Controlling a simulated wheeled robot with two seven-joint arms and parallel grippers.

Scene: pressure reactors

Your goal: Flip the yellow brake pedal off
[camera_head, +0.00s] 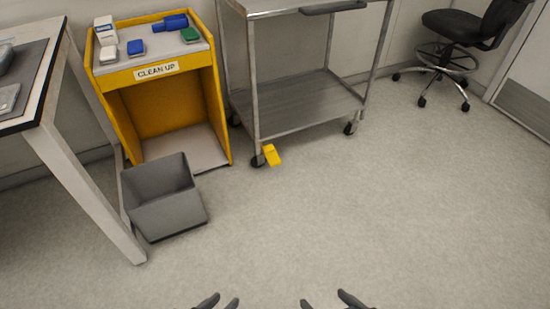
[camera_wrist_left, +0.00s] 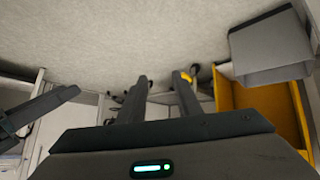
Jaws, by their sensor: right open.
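The yellow brake pedal (camera_head: 272,155) is at the caster on the front left leg of the metal cart (camera_head: 300,105). It juts out towards me, low over the floor. A small yellow piece, likely the same pedal (camera_wrist_left: 186,77), shows beside a finger in the left wrist view, whose picture is upside down. My left gripper (camera_head: 220,302) is at the bottom edge of the head view, fingers apart and empty; it also shows in the left wrist view (camera_wrist_left: 160,82). My right gripper (camera_head: 328,301) is open and empty at the bottom edge. Both are well short of the pedal.
A grey bin (camera_head: 165,205) stands on the floor left of the pedal, before a yellow clean-up station (camera_head: 222,110). A table (camera_head: 85,185) is at the far left. A black chair (camera_head: 450,60) is at the back right. The floor between me and the cart is clear.

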